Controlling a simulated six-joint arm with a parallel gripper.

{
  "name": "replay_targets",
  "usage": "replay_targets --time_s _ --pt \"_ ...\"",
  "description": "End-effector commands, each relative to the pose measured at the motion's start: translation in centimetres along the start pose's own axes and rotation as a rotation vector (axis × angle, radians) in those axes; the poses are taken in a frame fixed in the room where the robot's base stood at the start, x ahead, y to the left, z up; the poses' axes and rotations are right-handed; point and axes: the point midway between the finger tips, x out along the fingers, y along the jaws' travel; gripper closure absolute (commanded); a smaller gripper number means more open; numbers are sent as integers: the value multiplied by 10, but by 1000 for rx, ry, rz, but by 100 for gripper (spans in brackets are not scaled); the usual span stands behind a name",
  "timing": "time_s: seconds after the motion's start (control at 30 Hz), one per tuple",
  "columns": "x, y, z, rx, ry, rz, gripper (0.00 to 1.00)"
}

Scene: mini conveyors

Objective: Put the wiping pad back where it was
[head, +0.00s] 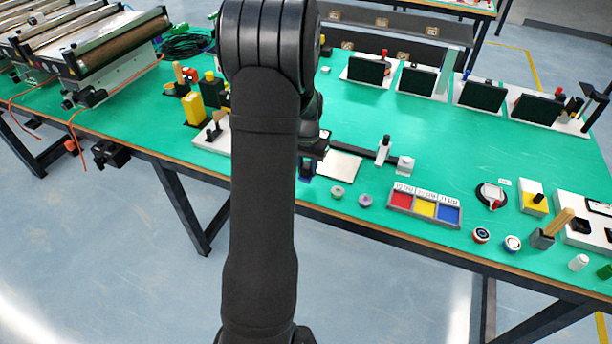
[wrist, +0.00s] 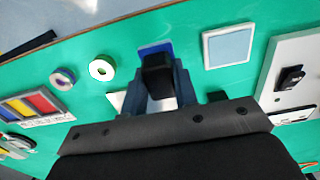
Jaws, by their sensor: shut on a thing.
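The wiping pad, a black block with a blue base, is in my gripper; its blue edge (wrist: 154,47) and black body (wrist: 155,72) show in the wrist view. My gripper (wrist: 158,80) is shut on the black part, one finger on each side. In the head view my arm hides most of the gripper, and a dark blue bit of the pad (head: 306,171) shows beside it. I cannot tell whether the pad touches the table. A white-framed square with a pale blue middle (wrist: 228,46) lies beside the pad in the wrist view; my arm hides it in the head view.
A white plate (head: 338,165) lies close to the gripper. Two small round pieces (head: 337,192) (head: 365,200) and a three-colour tray (head: 401,211) stand to its right. A white base with a black clamp (wrist: 290,77) is beyond the square. The table's front edge is near.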

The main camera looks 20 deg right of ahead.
Motion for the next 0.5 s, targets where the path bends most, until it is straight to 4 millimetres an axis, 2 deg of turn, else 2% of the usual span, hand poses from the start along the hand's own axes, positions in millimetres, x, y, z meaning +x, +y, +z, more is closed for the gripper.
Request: replay_targets --time_s 0.17,0.37,0.5 --pt "10 -4 -1 0 0 0 100" --pt "39 -4 -1 0 -1 0 100" --pt "42 -4 -2 0 2 -1 100"
